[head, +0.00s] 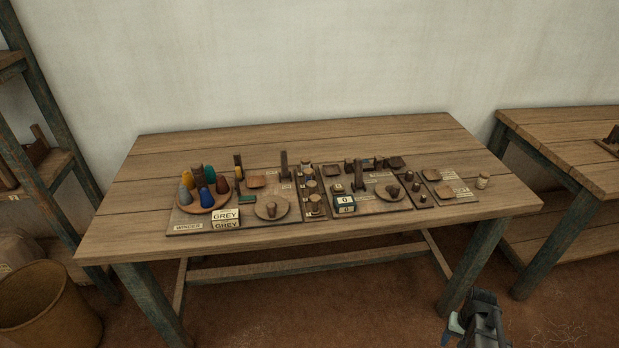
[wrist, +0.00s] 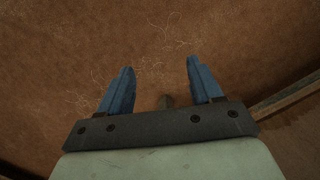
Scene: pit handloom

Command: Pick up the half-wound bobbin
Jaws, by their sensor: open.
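Several small spools and pegs stand on the dark boards on the wooden table in the head view. The pieces are too small to tell which is the half-wound bobbin. My gripper (wrist: 160,68) is open and empty in the wrist view, its two blue fingers apart over the brown floor. In the head view my arm's end shows at the lower right, in front of the table and below its top. No bobbin shows between the fingers.
The table (head: 390,133) has boards with a round tray of coloured cones (head: 207,199), a "GREY" sign (head: 226,215) and a counter block (head: 344,205). A second table (head: 570,150) stands right, a basket (head: 45,305) lower left. The tabletop's back strip is clear.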

